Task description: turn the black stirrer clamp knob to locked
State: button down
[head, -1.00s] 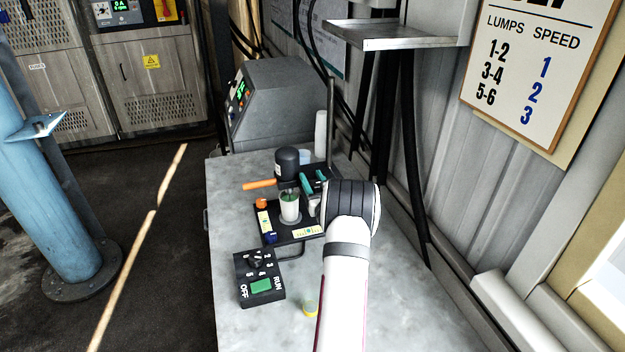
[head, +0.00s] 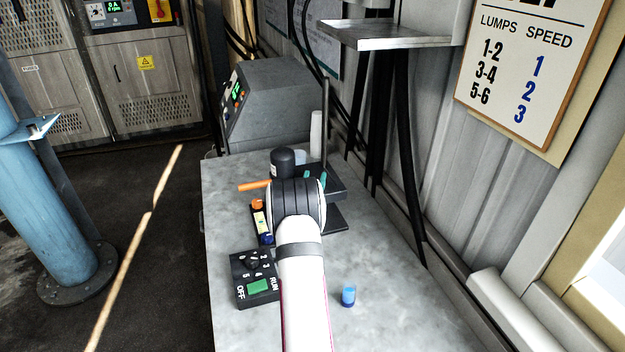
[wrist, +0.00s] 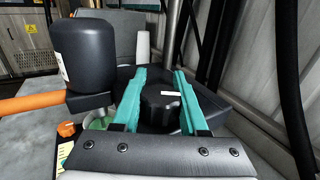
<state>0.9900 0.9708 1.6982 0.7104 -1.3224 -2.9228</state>
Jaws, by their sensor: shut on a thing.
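The black clamp knob (wrist: 160,108) has a white mark lying nearly level in the wrist view. My gripper (wrist: 161,76) has its two teal fingers on either side of the knob and is shut on it. In the head view my arm hides the knob; only bits of the teal fingers show. The stirrer's black motor (head: 283,163) stands just left of the fingers and also shows in the wrist view (wrist: 87,55). Its orange handle (head: 254,186) points left. A vessel with green contents (wrist: 100,122) is partly hidden behind my gripper.
A black control box (head: 255,278) with a dial and green switch sits on the bench's left front. A blue pot (head: 348,297) stands right of my arm. A thin upright rod (head: 325,125) rises behind the knob. A grey machine (head: 275,105) stands at the back.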

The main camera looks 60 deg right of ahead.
jog(key=shift+g, duration=0.3)
jog(key=shift+c, duration=2.2)
grip_release()
jog(key=v, duration=1.5)
jog(key=shift+s+a, duration=0.15)
jog(key=shift+a, duration=0.2)
